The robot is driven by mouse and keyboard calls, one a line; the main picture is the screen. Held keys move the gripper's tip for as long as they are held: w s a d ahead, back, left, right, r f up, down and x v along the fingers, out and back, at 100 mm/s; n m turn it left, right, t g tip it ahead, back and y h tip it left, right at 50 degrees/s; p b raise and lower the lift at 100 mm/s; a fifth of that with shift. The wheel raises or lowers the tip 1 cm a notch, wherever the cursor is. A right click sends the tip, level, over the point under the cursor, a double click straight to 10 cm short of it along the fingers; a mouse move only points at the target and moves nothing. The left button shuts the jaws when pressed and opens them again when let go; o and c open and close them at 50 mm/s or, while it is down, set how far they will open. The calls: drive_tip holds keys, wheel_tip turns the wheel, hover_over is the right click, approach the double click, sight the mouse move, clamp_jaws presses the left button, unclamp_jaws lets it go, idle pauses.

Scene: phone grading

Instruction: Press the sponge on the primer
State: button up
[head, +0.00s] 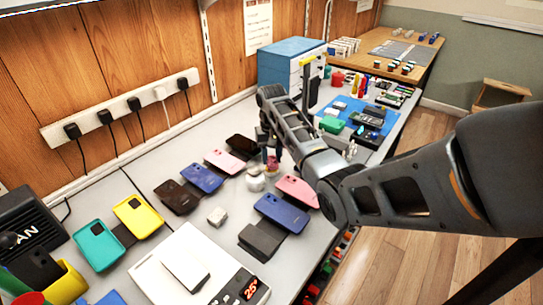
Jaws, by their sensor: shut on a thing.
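My gripper (268,148) points down over the middle of the grey bench, partly hidden by my own arm. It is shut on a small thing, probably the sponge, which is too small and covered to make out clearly. Just below the jaws is a small reddish-purple item (272,164). A small whitish pot (255,181), possibly the primer, stands at the lower left of the jaws, close to them. I cannot tell whether the held thing touches the pot.
Phones on dark stands surround the spot: pink (224,161), blue (201,178), dark red (177,197), pink (297,190) and blue (282,212). A white scale (160,267) bears a white phone in front. A blue-topped drawer cabinet (290,62) stands behind.

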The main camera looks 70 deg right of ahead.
sight(271, 159)
drive_tip(key=shift+f, duration=0.6)
idle(2.2)
drive_tip(key=shift+r, duration=0.1)
wheel_tip(271, 159, up, 5)
drive_tip(key=p, duration=0.5)
drive_tip(key=shift+r, duration=0.95)
idle(0.3)
